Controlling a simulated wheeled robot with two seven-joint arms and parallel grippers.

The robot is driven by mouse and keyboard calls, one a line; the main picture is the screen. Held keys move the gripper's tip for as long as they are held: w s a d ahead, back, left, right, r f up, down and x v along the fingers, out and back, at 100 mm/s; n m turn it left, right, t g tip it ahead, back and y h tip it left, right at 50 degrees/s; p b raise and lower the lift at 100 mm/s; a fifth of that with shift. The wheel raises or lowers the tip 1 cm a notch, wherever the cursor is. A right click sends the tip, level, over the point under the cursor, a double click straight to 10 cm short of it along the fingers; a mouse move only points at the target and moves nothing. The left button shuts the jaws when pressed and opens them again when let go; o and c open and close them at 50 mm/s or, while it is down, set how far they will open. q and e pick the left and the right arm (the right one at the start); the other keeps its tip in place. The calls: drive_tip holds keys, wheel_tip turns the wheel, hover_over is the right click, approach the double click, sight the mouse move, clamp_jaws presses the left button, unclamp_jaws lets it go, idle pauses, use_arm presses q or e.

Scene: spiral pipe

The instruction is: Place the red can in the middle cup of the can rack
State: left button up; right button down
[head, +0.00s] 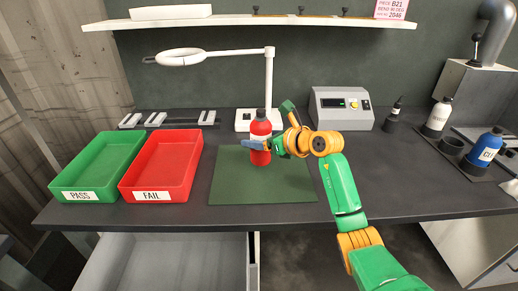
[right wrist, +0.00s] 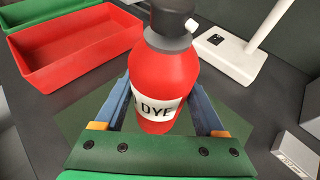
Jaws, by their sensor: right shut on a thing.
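The red can (head: 261,128) is a red bottle with a black cap, upright over the green mat. Its "DYE" label shows in the right wrist view (right wrist: 158,105). My right gripper (head: 262,145) is shut on its body, a blue finger on each side. I cannot tell whether its base touches the mat. The can rack (head: 462,166) is a dark strip at the right of the bench. A white bottle (head: 439,115) stands at its back and a blue bottle (head: 486,147) at its front. Between them the middle cup (head: 452,147) looks empty. My left gripper is not seen.
A green PASS tray (head: 80,195) and a red FAIL tray (head: 183,193) stand at the left. A white lamp (head: 268,90) stands behind the mat (head: 225,185). A grey meter box (head: 342,122) and a small black bottle (head: 394,112) stand between mat and rack, towards the back.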

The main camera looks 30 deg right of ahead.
drive_tip(key=shift+w+d+f, duration=0.15)
drive_tip(key=shift+f, duration=0.8)
drive_tip(key=shift+w+d+f, duration=0.1)
drive_tip(key=shift+f, duration=0.85)
drive_tip(key=shift+f, duration=0.2)
unclamp_jaws()
drive_tip(key=shift+r, duration=0.15)
